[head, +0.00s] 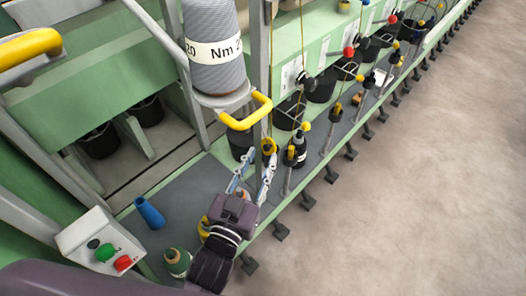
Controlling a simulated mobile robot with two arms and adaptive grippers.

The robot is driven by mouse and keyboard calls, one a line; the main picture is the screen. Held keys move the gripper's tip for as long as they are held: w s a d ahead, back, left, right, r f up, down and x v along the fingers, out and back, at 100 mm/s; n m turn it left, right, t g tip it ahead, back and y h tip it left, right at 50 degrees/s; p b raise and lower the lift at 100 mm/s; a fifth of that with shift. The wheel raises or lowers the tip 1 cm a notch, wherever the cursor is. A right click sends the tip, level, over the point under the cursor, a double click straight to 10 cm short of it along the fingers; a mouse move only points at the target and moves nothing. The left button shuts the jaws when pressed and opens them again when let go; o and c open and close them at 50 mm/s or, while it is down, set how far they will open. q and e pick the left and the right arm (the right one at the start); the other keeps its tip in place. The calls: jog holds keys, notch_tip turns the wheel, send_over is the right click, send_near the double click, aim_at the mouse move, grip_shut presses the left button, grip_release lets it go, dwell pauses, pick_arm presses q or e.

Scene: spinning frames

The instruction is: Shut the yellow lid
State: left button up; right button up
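A yellow U-shaped bar (249,116) is fixed at the front of a grey round holder under a large grey bobbin marked "Nm 2". It is the yellow part nearest my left gripper; I cannot tell for certain that it is the lid. My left gripper (258,158) is below the bar in the picture, its two fingers spread and pointing up the picture. Nothing shows between the fingers, and they look apart from the bar. Another yellow bar (30,48) shows at the upper left, partly cut off. My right gripper is not in view.
A control box (97,243) with green and red buttons stands at lower left. A blue cone (149,212) and a green bobbin (177,262) sit near my arm. A black bottle (299,150) stands right of the gripper. Open floor (430,190) lies to the right.

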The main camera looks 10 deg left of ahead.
aim_at(265, 148)
pick_arm(q)
jog(key=shift+x, duration=1.1)
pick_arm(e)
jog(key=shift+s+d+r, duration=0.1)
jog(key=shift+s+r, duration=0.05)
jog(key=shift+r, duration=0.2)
